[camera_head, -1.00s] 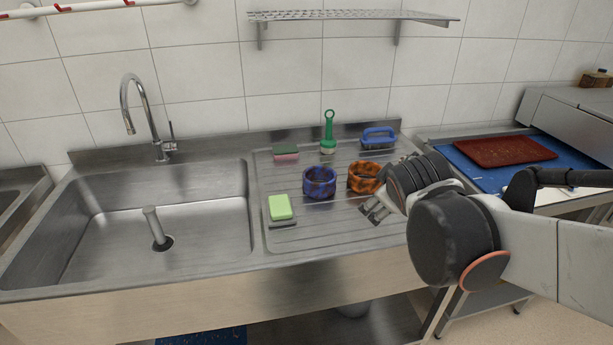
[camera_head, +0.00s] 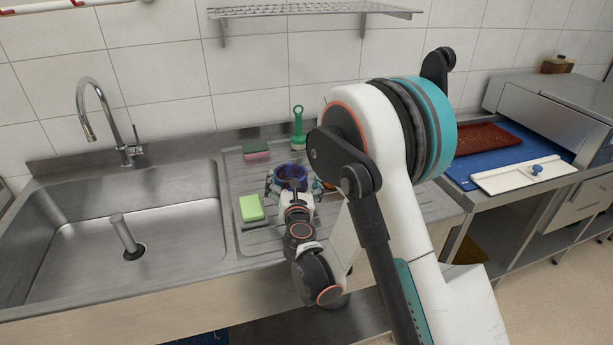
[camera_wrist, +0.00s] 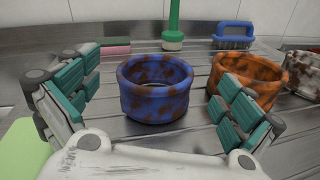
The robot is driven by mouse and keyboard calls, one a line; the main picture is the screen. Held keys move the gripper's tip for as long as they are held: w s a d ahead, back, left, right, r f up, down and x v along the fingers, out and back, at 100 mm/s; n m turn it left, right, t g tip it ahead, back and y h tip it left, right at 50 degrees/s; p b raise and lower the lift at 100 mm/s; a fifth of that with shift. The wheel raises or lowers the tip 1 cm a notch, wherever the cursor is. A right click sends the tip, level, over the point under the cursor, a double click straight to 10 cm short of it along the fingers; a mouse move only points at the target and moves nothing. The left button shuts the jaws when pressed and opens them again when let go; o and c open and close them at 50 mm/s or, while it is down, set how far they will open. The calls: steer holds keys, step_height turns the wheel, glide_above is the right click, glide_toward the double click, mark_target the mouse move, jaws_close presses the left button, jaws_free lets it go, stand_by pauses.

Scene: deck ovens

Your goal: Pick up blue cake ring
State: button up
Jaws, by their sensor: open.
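The blue cake ring (camera_head: 291,174), blotched with brown stains, stands upright on the ribbed steel drainboard (camera_head: 238,183). In the wrist view the blue cake ring (camera_wrist: 155,90) sits midway between the open fingers of my gripper (camera_wrist: 150,105), slightly ahead of them. The fingers have green pads and appear apart from the ring, with nothing held. In the head view my gripper (camera_head: 291,188) reaches in from the front around the ring's near side. An orange cake ring (camera_wrist: 248,75) stands just right of it, close beyond the right finger; my arm mostly hides it in the head view.
A green sponge (camera_head: 251,208) lies left of my gripper. A pink and green sponge (camera_head: 256,151), a green-handled brush (camera_head: 298,130) and a blue brush (camera_wrist: 233,35) stand behind. Another stained ring (camera_wrist: 303,72) is at far right. The sink basin (camera_head: 150,210) is left.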

mark_target(289, 164)
steer(key=f+n, duration=0.2)
steer(key=shift+a+n+y, duration=0.3)
steer(key=shift+a, duration=0.05)
steer(key=w, duration=0.3)
steer(key=w+b, duration=0.1)
steer(key=w, duration=0.2)
steer(key=shift+w+a+f, duration=0.1)
steer(key=shift+w+f, duration=0.1)
steer(key=shift+w, duration=0.1)
steer(key=shift+w+r, duration=0.1)
steer(key=shift+w, duration=0.25)
steer(key=c, duration=0.9)
